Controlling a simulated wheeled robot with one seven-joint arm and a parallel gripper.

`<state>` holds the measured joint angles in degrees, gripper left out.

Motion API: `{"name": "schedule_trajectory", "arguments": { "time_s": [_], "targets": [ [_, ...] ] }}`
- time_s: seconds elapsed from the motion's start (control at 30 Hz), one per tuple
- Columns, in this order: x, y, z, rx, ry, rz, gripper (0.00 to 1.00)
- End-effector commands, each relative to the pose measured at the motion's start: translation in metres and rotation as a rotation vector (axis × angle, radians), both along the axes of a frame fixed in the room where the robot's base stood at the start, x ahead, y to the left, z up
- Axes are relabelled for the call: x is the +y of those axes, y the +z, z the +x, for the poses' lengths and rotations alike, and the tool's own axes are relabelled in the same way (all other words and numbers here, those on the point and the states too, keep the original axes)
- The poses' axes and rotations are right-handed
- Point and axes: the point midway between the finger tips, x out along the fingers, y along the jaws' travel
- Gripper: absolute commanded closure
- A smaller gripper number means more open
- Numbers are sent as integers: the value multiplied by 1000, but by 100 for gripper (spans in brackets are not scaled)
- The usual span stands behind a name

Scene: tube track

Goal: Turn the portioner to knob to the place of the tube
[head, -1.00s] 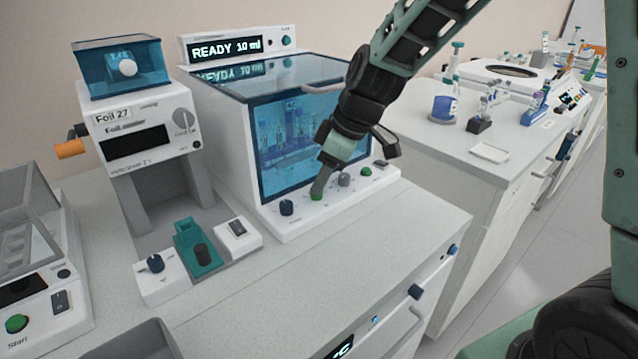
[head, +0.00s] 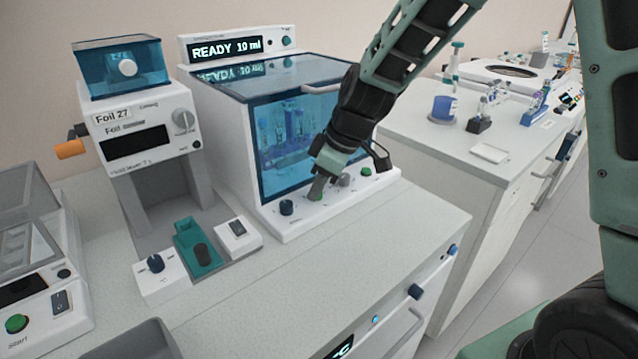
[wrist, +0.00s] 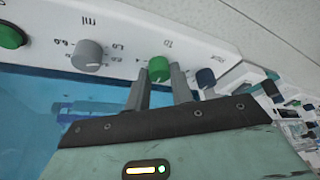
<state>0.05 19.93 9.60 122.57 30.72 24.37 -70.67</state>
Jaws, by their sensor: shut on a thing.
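The portioner (head: 305,228) is a white machine with a blue see-through cover (head: 285,140) and a front panel of knobs. Its display (head: 226,48) reads "READY 10 ml". My gripper (head: 317,190) is at the panel, and in the wrist view its two fingers (wrist: 160,75) are shut on a green knob (wrist: 158,68), one on each side. A grey knob (wrist: 88,55) with small numbers and "ml" is on one side, a dark blue knob (wrist: 205,78) on the other. The fingers mostly hide the green knob in the head view. A rack of tubes (head: 288,140) shows behind the cover.
A green button (head: 367,171) is at the panel's right end. A foil device (head: 147,130) with an orange handle stands left, with a teal holder (head: 190,245) before it. The worktop in front (head: 330,260) is clear. Another bench with glassware is at the right.

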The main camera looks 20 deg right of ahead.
Motion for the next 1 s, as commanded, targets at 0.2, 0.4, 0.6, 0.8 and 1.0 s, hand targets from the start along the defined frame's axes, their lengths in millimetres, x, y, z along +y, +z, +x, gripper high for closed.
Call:
{"name": "schedule_trajectory", "arguments": {
  "time_s": [0.2,0.4,0.6,0.8,1.0],
  "targets": [
    [1,1,-1,1,-68,-1,100],
    [2,3,-2,0,-205,-1,100],
    [3,6,-3,2,-389,-3,100],
    [4,8,-3,1,-578,-5,100],
    [5,9,-4,0,-768,-6,100]
  ]
}}
